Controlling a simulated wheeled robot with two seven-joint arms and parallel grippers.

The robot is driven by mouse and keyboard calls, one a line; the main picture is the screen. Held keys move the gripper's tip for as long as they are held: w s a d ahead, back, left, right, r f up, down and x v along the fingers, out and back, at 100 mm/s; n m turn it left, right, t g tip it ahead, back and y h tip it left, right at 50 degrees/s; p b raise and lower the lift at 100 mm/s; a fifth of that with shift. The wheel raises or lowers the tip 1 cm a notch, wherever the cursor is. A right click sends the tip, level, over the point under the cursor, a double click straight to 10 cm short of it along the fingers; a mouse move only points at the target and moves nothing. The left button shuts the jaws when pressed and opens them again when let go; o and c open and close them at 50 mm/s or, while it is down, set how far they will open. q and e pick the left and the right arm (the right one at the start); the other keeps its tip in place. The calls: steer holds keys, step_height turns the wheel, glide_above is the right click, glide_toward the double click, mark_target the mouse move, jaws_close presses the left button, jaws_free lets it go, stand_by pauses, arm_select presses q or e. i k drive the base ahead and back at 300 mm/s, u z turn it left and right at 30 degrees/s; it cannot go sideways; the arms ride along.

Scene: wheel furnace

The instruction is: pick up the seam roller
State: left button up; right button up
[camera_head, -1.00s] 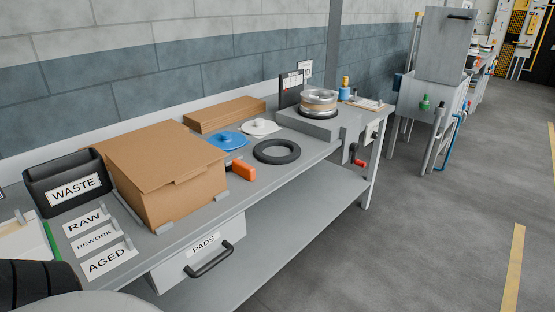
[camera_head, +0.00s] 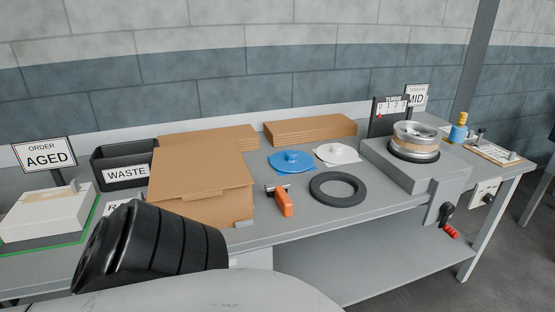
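The seam roller, as I take it, is the small tool with an orange handle (camera_head: 284,203) and a metal head. It lies on the grey workbench between the cardboard box and a black ring, its handle pointing toward the front edge. Nothing holds it. A black ribbed part of my arm and a pale rounded part of my body cover the lower left of the view. Neither gripper's fingers show.
A cardboard box (camera_head: 201,185) stands left of the tool and a black ring (camera_head: 338,176) lies right of it. Blue (camera_head: 291,161) and white (camera_head: 336,152) discs lie behind. A grey machine with a wheel (camera_head: 415,142) stands at right. Bench space before the tool is clear.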

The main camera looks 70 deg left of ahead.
mark_target(279, 190)
steer(key=u, duration=1.8)
